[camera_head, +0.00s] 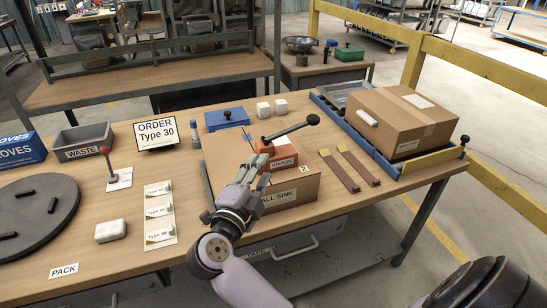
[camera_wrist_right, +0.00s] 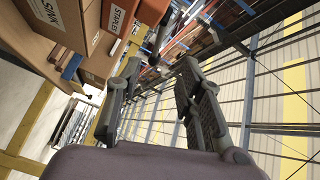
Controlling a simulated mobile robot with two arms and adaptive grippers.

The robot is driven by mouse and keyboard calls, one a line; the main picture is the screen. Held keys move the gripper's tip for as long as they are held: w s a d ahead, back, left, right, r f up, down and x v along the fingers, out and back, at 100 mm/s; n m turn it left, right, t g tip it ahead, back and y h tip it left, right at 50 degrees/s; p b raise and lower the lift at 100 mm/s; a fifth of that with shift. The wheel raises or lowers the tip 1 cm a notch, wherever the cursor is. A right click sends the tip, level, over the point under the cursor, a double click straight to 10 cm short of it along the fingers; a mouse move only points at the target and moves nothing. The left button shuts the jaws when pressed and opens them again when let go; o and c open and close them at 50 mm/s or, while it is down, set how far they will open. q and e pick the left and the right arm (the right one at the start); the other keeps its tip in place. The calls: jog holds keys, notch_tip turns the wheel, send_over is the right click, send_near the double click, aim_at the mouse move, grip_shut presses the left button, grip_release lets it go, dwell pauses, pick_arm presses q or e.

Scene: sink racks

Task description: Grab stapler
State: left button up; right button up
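No thing in view is clearly a stapler. The nearest candidate is a dark lever with a round black knob (camera_head: 290,129), above an orange box labelled STAPLES (camera_head: 284,163); I cannot tell what it is. The STAPLES label also shows at the top of the right wrist view (camera_wrist_right: 117,19), beside an orange-red part (camera_wrist_right: 154,10). My right gripper (camera_head: 257,162) is over the large cardboard box, in front of the orange box, and hides part of it. In the right wrist view my right gripper (camera_wrist_right: 160,72) has its fingers apart with nothing between them. My left gripper is not in view.
The cardboard box (camera_head: 221,158) stands mid-table. To its right lie two brown strips (camera_head: 340,172) and a carton (camera_head: 400,112) in a blue-railed tray. To its left are cards (camera_head: 158,212), an order sign (camera_head: 157,133), a grey waste bin (camera_head: 83,142) and a dark turntable (camera_head: 35,215).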

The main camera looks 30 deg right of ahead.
aim_at(282, 135)
jog(key=p+x, duration=0.1)
jog(key=x, duration=1.5)
jog(key=shift+w+d+p, duration=0.2)
jog(key=shift+d+p, duration=0.1)
jog(key=shift+d, duration=0.05)
jog(key=shift+a, duration=0.1)
jog(key=shift+c, duration=0.5)
grip_shut()
